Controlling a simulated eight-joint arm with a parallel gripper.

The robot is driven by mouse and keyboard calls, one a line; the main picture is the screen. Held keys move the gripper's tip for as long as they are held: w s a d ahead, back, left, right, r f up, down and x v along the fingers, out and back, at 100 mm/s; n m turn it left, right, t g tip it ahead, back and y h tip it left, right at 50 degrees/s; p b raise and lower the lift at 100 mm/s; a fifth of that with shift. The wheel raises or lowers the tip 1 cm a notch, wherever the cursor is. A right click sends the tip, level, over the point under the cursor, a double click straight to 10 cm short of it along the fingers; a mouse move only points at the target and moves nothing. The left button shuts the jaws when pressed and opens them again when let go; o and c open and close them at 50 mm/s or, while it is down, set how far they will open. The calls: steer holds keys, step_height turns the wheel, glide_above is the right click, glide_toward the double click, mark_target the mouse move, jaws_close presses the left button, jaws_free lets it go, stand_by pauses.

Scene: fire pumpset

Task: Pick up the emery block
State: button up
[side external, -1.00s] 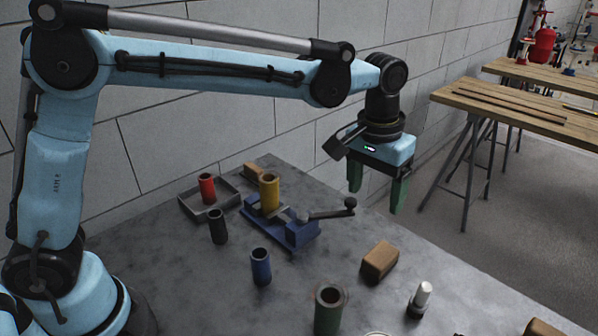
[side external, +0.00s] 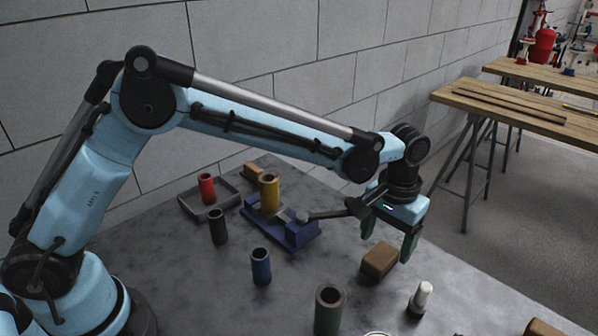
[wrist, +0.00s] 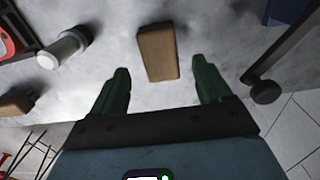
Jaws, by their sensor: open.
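A brown block (side external: 380,260), which looks like the emery block, lies on the grey table near its right edge. It shows in the wrist view (wrist: 158,52) just beyond and between my two green fingertips. My gripper (side external: 387,246) is open and empty, pointing down, above and slightly behind the block in the side view. In the wrist view, my gripper (wrist: 161,66) has a finger on each side of the block's line, with the block tilted slightly. I cannot tell whether any finger touches it. Two similar brown blocks lie at the far side (side external: 254,171) and front right (side external: 541,328).
A white-topped bolt-like piece (side external: 421,298) and a green cylinder (side external: 329,310) stand nearer the front. Blue (side external: 261,266) and black (side external: 218,226) cylinders stand further left.

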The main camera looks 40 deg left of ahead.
mark_target(382, 254)
steer(key=shift+s+f, duration=0.2)
steer(key=shift+f, duration=2.1)
steer(key=c, duration=1.1)
